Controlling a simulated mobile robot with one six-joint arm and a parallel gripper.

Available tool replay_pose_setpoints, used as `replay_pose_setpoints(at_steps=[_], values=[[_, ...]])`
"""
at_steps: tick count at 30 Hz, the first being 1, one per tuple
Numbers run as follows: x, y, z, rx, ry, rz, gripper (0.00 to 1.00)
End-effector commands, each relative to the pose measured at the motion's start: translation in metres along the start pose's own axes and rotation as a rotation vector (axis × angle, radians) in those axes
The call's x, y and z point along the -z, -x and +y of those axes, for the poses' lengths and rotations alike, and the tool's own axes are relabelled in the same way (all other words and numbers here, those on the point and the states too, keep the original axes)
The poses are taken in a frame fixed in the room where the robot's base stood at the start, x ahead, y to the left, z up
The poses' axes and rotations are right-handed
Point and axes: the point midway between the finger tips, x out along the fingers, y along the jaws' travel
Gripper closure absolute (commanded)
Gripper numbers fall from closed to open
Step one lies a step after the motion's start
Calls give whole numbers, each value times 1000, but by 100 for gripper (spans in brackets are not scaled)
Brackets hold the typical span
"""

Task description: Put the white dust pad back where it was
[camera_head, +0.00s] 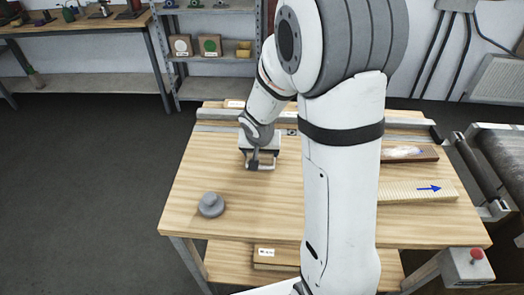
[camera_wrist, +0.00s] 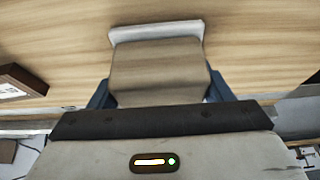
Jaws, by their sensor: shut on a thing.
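My gripper (camera_head: 261,163) is over the left-middle of the wooden table (camera_head: 190,180), shut on a block-like thing, most likely the white dust pad. In the wrist view the pad (camera_wrist: 156,72) sits between the two blue fingers, with a grey-brown face and a pale, whitish far edge (camera_wrist: 155,32). My gripper hides most of it in the head view. I cannot tell whether the pad touches the tabletop.
A grey round knobbed thing (camera_head: 211,205) stands at the table's front left. A dark-edged panel with a white patch (camera_head: 405,153) and a ribbed yellowish strip with a blue arrow (camera_head: 410,191) lie at right. A rail (camera_head: 215,116) crosses the back. A conveyor (camera_head: 500,150) stands right.

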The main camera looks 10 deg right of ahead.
Motion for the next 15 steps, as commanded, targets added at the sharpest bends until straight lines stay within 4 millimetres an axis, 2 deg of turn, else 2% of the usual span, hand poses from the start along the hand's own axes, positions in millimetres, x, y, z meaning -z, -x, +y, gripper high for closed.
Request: replay_pose_setpoints(at_steps=[1,8,15], values=[[0,0,0,0,0,0,25],[0,0,0,0,1,0,6],[0,0,-1,0,1,0,6]])
